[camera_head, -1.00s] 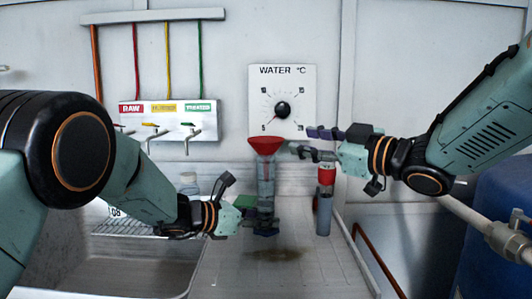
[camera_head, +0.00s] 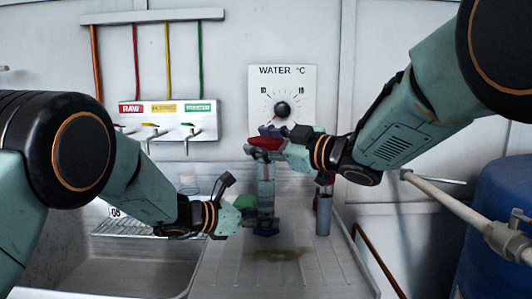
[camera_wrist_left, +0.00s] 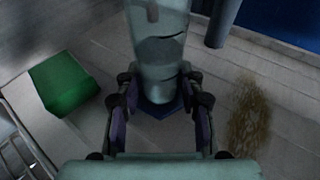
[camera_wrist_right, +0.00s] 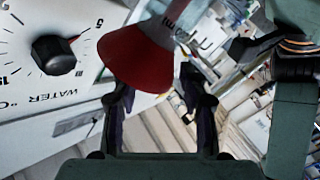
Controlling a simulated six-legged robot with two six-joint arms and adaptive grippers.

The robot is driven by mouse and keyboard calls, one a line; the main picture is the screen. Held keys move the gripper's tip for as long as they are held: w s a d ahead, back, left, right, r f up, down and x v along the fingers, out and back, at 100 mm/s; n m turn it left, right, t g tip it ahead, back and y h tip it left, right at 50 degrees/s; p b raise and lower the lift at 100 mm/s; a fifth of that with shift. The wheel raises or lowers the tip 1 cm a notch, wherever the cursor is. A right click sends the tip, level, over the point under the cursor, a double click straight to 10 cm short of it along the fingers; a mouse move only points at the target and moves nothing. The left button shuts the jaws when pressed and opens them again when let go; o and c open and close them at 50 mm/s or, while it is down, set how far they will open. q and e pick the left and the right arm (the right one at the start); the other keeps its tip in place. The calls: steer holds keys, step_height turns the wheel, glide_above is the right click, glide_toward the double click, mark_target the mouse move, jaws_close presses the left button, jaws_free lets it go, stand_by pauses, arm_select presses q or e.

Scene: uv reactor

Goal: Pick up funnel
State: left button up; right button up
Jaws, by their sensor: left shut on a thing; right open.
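The red funnel (camera_head: 264,143) sits at the top of a clear upright cylinder (camera_head: 266,185) with a blue foot. My left gripper (camera_head: 262,226) is shut on the cylinder low down, just above the foot; the left wrist view shows its fingers on both sides of the cylinder (camera_wrist_left: 158,45). My right gripper (camera_head: 275,137) is open at the funnel's height and partly covers it in the head view. In the right wrist view the funnel's cone (camera_wrist_right: 135,57) shows at the fingertips, nearer the left finger. I cannot tell whether a finger touches it.
A second cylinder (camera_head: 323,216) stands to the right, its red top partly hidden by my right arm. A green block (camera_head: 243,201) lies behind my left gripper. A water dial (camera_head: 282,109) is on the wall close behind. A wet stain (camera_head: 275,254) marks the worktop.

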steer(key=shift+x, duration=1)
steer(key=shift+d, duration=0.1)
jaws_close()
